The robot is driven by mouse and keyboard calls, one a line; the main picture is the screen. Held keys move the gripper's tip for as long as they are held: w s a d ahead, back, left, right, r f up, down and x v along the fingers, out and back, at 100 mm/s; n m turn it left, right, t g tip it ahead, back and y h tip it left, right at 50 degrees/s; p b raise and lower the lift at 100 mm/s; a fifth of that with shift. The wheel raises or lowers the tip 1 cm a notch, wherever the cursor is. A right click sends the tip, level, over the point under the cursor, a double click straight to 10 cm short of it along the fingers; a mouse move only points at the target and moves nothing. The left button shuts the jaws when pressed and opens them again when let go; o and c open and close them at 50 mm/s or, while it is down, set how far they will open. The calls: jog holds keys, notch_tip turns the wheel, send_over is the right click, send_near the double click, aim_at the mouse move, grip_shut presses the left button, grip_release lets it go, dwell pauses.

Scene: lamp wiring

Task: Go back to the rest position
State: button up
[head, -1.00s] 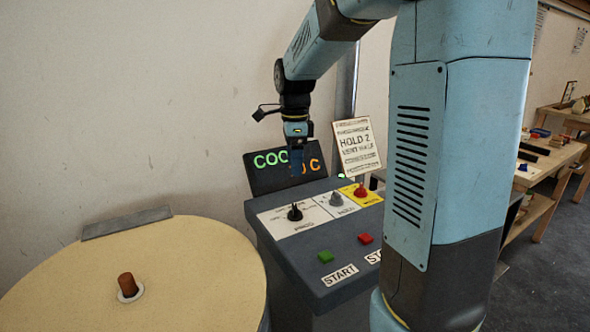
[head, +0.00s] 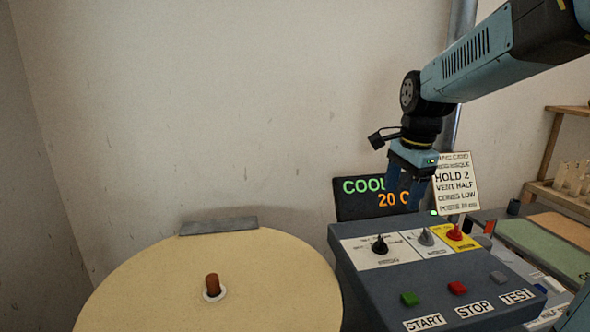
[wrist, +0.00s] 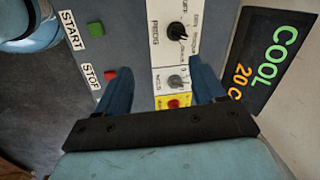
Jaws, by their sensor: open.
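My gripper (head: 413,165) is open and empty, in front of the dark display (head: 365,197) that reads COOL and 20 C. In the wrist view, the two blue fingers of my gripper (wrist: 162,85) stand apart above the grey control panel (wrist: 130,60). A grey knob (wrist: 176,82) and a red knob on a yellow plate (wrist: 174,103) show between the fingers, with no contact visible. In the head view, the panel (head: 450,280) carries a black knob (head: 380,244), a grey knob (head: 426,237) and a red knob (head: 454,232).
A green START button (head: 409,299), a red STOP button (head: 457,288) and a grey TEST button (head: 498,277) are on the panel's front. A sign (head: 457,184) reads HOLD 2, VENT HALF. A round cream table (head: 130,300) with a brown peg (head: 212,282) stands left.

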jog(key=s+n+t, duration=0.3)
jog(key=s+n, duration=1.1)
jog(key=s, duration=0.2)
jog(key=shift+s+a+r+t+h, duration=0.25)
jog(key=shift+s+r+t+h, duration=0.05)
jog(key=shift+s+r+t, duration=0.1)
